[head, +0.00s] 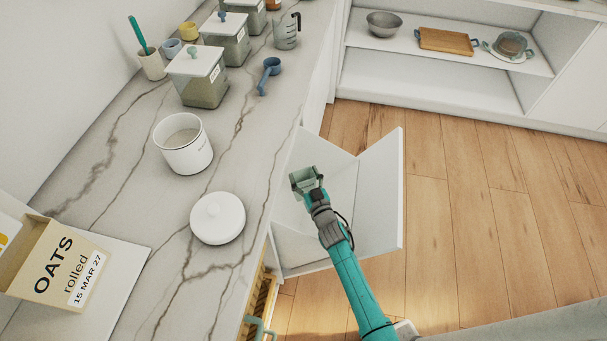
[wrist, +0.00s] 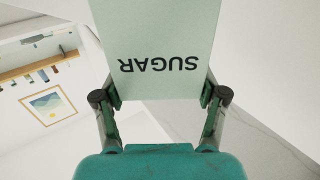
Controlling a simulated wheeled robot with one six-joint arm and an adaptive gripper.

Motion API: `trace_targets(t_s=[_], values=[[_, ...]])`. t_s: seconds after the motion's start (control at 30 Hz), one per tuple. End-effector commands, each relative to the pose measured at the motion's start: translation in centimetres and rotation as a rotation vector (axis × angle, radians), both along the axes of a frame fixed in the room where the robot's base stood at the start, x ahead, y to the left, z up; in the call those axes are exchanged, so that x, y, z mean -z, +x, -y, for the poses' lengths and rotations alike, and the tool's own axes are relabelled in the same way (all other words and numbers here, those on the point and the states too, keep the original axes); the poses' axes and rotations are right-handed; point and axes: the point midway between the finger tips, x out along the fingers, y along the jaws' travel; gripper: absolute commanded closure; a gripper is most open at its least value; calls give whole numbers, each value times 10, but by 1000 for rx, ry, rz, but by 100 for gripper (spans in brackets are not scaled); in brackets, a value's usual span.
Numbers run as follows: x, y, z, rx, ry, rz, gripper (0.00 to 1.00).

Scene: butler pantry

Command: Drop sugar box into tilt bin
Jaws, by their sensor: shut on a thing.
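The sugar box (wrist: 160,48) is pale green, with its SUGAR label upside down in the wrist view. My gripper (wrist: 163,97) is shut on it, one finger on each side. In the head view my gripper (head: 308,185) holds the small, pale green box (head: 303,175) over the open white tilt bin (head: 385,195), near its counter side. The bin is tipped out from the cabinet under the counter. My arm hides part of the bin's inside. I cannot tell how high the box is above the bin floor.
The marble counter (head: 150,230) lies left of the bin. It holds a white canister (head: 185,158), its lid (head: 218,218), an oats box (head: 55,262), a blue scoop (head: 268,75) and lidded containers (head: 200,90). An open drawer (head: 262,300) is nearby. Wooden floor (head: 470,220) to the right is clear.

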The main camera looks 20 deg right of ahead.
Motion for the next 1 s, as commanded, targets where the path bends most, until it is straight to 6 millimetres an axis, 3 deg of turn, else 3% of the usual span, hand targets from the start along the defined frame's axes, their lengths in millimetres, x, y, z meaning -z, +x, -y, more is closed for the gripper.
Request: trace_targets(t_s=[0.03, 0.07, 0.17, 0.57, 1.0], values=[[0, 0, 0, 0, 0, 0, 96], [0, 0, 0, 0, 0, 0, 24], [0, 0, 0, 0, 0, 0, 0], [0, -3, 0, 0, 0, -1, 0], [0, -61, -2, 0, 1, -1, 0]])
